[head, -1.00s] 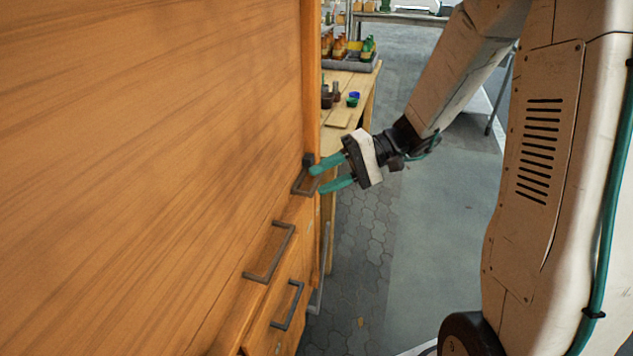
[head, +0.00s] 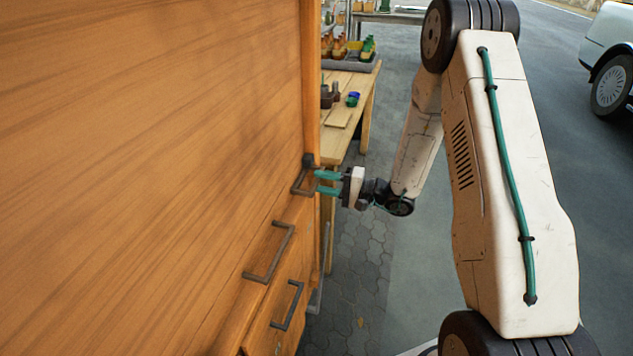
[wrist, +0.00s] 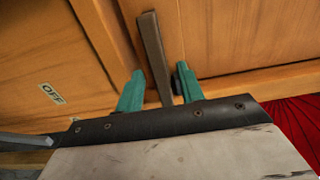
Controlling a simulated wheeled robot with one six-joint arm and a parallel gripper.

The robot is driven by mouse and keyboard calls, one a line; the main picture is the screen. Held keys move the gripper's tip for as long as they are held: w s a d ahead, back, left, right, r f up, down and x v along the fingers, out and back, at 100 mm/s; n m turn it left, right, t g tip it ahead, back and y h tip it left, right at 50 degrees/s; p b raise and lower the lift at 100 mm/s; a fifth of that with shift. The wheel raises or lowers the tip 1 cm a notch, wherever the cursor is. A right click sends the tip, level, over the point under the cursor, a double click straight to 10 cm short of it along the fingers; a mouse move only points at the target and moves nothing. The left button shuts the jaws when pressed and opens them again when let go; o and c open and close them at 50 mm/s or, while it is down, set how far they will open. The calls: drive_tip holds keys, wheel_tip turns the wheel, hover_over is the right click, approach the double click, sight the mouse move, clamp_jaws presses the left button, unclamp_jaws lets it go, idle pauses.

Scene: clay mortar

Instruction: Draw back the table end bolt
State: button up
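A dark metal bar handle (head: 301,181) sits at the far right end of the wooden cabinet; it looks like the bolt's handle, but I cannot make out a bolt rod. My gripper (head: 319,182) is at this handle, its two teal fingers pointing left toward it. In the wrist view the dark bar (wrist: 153,50) runs between the open fingers of my gripper (wrist: 160,86), with a gap on each side. The bar's lower end is hidden behind the gripper body.
Two more dark handles, an upper one (head: 269,252) and a lower one (head: 288,305), are nearer on the cabinet front (head: 150,150). A workbench (head: 350,85) with bottles stands behind. Paved floor (head: 360,260) lies open to the right.

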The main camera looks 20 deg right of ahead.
sight(311, 191)
drive_tip(key=shift+x, duration=1.05)
clamp_jaws()
drive_tip(key=shift+s+a, duration=0.8)
drive_tip(key=shift+s, duration=0.25)
drive_tip(key=shift+s+a, duration=0.75)
drive_tip(key=shift+s, duration=0.3)
drive_tip(key=shift+f, duration=0.1)
unclamp_jaws()
drive_tip(key=v, duration=0.7)
drive_tip(key=shift+s+d, duration=0.25)
drive_tip(key=shift+d, duration=0.05)
